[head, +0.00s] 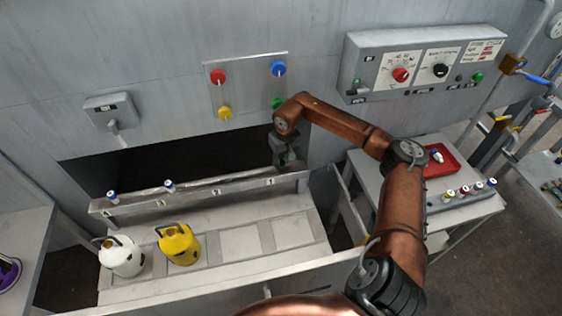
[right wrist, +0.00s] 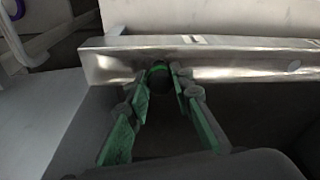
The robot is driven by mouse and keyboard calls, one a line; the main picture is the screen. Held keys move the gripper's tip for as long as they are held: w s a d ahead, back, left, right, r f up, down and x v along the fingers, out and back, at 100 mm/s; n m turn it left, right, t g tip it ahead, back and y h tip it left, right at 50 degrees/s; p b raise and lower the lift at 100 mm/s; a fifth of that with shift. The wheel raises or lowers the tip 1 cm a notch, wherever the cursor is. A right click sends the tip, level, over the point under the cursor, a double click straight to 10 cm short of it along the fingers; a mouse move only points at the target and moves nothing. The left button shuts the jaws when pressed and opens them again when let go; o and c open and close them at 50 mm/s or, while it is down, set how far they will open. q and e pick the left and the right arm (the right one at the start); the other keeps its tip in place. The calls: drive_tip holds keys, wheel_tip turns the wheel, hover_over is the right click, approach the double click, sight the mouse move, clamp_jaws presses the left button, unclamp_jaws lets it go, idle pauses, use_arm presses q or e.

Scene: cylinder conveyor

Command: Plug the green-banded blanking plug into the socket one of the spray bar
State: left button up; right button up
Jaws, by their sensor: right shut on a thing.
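My right gripper (head: 287,163) is at the right end of the spray bar (head: 235,190), just above the spot labelled 1. In the right wrist view its two green-padded fingers (right wrist: 160,84) close around the blanking plug (right wrist: 157,72), dark with a green band at its top. The plug is right against the edge of the bar (right wrist: 240,62) in that view; I cannot tell whether it is in the socket. Socket one itself is hidden by the gripper. Two blue-and-white plugs (head: 112,197) (head: 170,186) stand on the left half of the bar. My left gripper is not in view.
A white jug (head: 121,257) and a yellow jug (head: 180,246) stand in front of the bar. A side table at right holds a red tray (head: 442,163) and a rack (head: 452,199) with several plugs. A wall panel with coloured knobs (head: 245,88) is behind my gripper.

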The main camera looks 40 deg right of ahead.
drive_tip(key=shift+f+b, duration=0.4)
drive_tip(key=shift+f, duration=0.25)
drive_tip(key=o, duration=1.1)
drive_tip(key=shift+o, duration=0.2)
drive_tip(key=shift+r, duration=0.1)
wheel_tip(320, 180, up, 12)
drive_tip(key=s, duration=0.1)
drive_tip(key=shift+s+a, duration=0.2)
drive_tip(key=shift+s, duration=0.15)
drive_tip(key=shift+f, duration=0.2)
